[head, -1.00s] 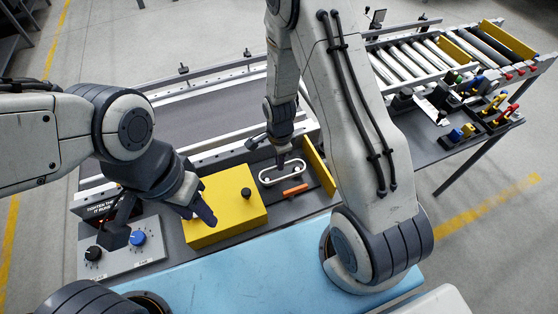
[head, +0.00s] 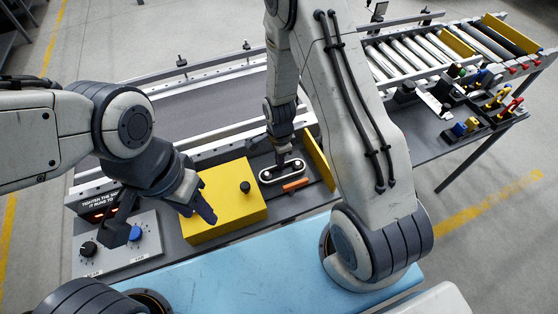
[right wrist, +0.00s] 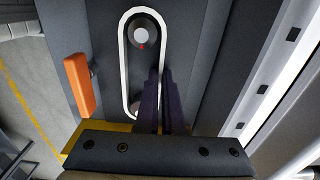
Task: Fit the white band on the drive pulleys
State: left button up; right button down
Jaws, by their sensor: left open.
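The white band (head: 284,181) is a long oval loop on the dark panel right of the yellow box. In the right wrist view the band (right wrist: 124,70) surrounds a round grey pulley (right wrist: 145,36) with a red mark near its far end. The band's near end is partly hidden by my fingers. My right gripper (head: 282,163) is over the band's far side; in the right wrist view its dark fingers (right wrist: 160,80) are close together on the band's right-hand run.
The yellow box (head: 225,205) with a black knob stands left of the band. An orange bar (head: 295,184) lies beside the band; a yellow guard (head: 319,163) stands to its right. A knob panel (head: 115,250) is at left, a roller conveyor (head: 430,58) and tool trays (head: 490,115) at right.

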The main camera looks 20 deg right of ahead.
jog(key=c, duration=0.6)
grip_release()
jog(key=shift+o, duration=0.2)
jog(key=shift+r+p, duration=3.45)
jog(key=shift+r, duration=0.65)
